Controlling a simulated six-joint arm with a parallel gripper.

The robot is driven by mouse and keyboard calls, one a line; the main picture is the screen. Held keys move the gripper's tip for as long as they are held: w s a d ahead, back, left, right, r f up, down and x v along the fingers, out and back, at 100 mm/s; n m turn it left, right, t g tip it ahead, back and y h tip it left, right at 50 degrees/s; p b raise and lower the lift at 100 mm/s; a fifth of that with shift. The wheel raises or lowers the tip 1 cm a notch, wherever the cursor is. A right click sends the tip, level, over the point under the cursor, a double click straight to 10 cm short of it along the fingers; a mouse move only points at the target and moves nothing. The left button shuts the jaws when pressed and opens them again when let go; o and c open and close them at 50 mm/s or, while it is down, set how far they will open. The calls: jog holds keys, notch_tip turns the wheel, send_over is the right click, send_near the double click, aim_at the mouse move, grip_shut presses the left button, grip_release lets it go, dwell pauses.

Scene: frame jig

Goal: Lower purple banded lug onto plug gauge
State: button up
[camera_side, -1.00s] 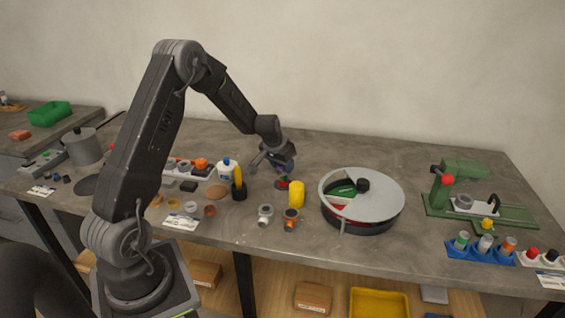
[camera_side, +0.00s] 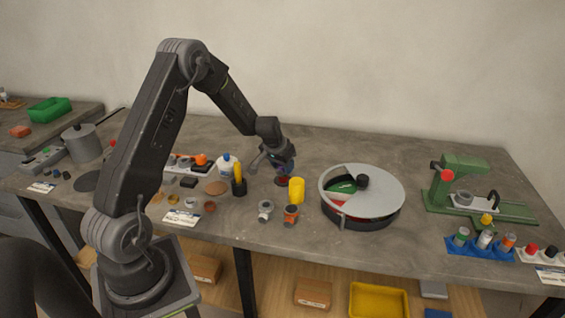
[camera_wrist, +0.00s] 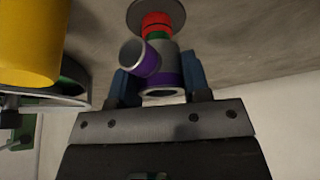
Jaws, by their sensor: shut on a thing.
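My gripper (camera_wrist: 158,84) has blue fingers and is shut on the purple banded lug (camera_wrist: 162,65), a grey fitting with purple bands and a side branch pointing left in the wrist view. In the side view my gripper (camera_side: 273,160) is low over the middle of the bench. The plug gauge (camera_wrist: 157,21) is red with a green band and stands on a dark round base. It also shows as a small red spot in the side view (camera_side: 283,181). The lug lines up with the gauge, close to its green band. I cannot tell whether it is around the gauge's tip.
A yellow cylinder (camera_side: 297,190) stands close to the right of the gauge. A round lidded container (camera_side: 385,191) is further right. A white bottle (camera_side: 227,168) and a black holder (camera_side: 238,187) stand to the left. Two small fittings (camera_side: 265,209) (camera_side: 291,215) lie in front.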

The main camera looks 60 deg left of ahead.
jog(key=shift+f, duration=0.65)
jog(key=shift+f, duration=0.25)
jog(key=o, duration=1.2)
jog(key=shift+r, duration=0.1)
jog(key=shift+r, duration=4.4)
